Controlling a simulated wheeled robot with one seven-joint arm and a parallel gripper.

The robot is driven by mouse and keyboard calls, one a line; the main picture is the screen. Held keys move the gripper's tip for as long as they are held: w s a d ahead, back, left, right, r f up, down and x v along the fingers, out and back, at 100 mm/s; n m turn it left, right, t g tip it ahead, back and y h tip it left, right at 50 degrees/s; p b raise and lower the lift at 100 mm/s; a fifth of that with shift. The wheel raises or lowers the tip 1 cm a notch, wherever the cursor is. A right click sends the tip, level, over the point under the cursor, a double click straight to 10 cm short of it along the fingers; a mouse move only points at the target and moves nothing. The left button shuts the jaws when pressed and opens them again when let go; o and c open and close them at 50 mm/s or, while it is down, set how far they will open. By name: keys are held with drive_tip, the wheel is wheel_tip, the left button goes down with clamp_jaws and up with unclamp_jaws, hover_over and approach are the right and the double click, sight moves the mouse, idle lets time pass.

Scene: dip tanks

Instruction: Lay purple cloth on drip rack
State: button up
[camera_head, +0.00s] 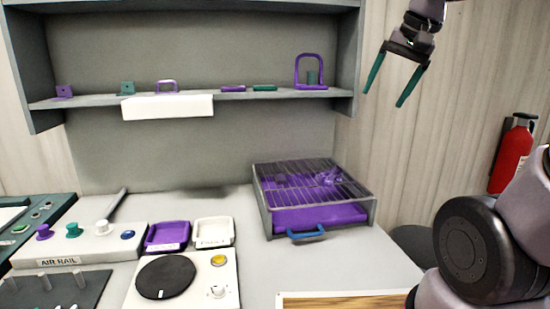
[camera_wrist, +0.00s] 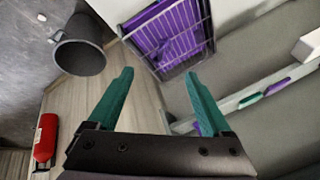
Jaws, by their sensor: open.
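The drip rack (camera_head: 258,205) is a grey frame with a wire grid on top and a purple tray (camera_head: 318,216) with a blue handle below. It also shows in the wrist view (camera_wrist: 209,22). A crumpled purple cloth (camera_head: 328,176) shows at the rack's back right; I cannot tell surely whether it lies on the wires or partly beneath them. In the wrist view, purple folds (camera_wrist: 178,42) show among the wires. My gripper (camera_head: 384,97) has green fingers, spread and empty, high to the right of the rack. It also shows in the wrist view (camera_wrist: 159,73).
A shelf (camera_head: 230,97) with small purple and green items spans the back wall. Purple (camera_head: 167,236) and white (camera_head: 213,232) trays and a round black plate (camera_head: 166,277) are left of the rack. A grey bin (camera_wrist: 78,57) and a red extinguisher (camera_head: 511,155) stand off the counter.

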drive_tip(key=s+f+t, duration=0.1)
drive_tip(key=s, duration=0.6)
drive_tip(key=shift+s+d+f+n+t, duration=0.2)
drive_tip(key=shift+f+n+t, duration=0.1)
drive_tip(key=shift+f+t, duration=0.1)
idle(0.7)
